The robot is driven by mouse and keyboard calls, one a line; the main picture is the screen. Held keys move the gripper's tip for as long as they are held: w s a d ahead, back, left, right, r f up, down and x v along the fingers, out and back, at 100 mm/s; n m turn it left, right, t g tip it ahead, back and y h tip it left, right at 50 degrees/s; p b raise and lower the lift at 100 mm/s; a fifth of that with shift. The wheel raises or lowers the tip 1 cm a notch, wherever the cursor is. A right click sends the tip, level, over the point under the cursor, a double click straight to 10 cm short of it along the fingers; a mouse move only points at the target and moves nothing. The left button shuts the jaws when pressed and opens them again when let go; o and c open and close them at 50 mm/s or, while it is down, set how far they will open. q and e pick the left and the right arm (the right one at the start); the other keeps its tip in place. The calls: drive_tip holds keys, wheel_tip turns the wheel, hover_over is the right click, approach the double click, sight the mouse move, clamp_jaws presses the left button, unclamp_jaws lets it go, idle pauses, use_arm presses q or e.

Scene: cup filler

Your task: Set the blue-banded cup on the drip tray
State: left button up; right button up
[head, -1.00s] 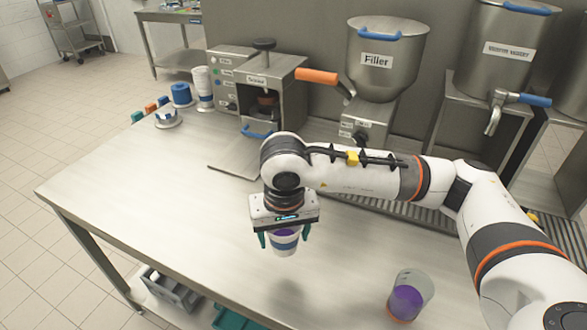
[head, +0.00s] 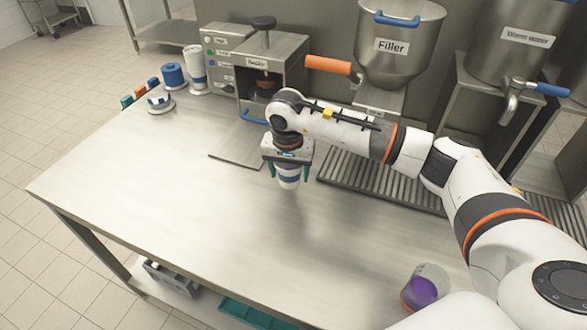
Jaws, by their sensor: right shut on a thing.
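My right gripper (head: 288,172) is shut on the blue-banded cup (head: 288,182), a white cup with a blue band, with one green finger on each side. The cup looks about upright and appears held above the steel table, though its exact height is hard to tell. The gripper body hides its rim. The drip tray (head: 372,184), a slatted metal grate under the Filler, lies to the right of the cup. My arm crosses over part of it. My left gripper is not in view.
The Filler hopper (head: 392,45) with its orange handle (head: 328,65) stands behind the tray. The sealer (head: 262,62) is at the back, left of it. A clear cup with purple contents (head: 422,292) stands at front right. The table's left and middle (head: 150,180) are clear.

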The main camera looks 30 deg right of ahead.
sight(293, 175)
drive_tip(key=shift+w+d, duration=0.75)
drive_tip(key=shift+d, duration=0.1)
drive_tip(key=shift+d+f, duration=0.1)
wheel_tip(293, 175, down, 3)
drive_tip(key=shift+r+p, duration=0.1)
drive_tip(key=shift+p, duration=0.65)
drive_tip(key=shift+f, duration=0.4)
drive_tip(key=o, duration=0.5)
drive_tip(key=shift+b, duration=0.3)
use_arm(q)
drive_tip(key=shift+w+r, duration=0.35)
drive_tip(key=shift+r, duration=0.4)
use_arm(e)
drive_tip(key=o, duration=0.5)
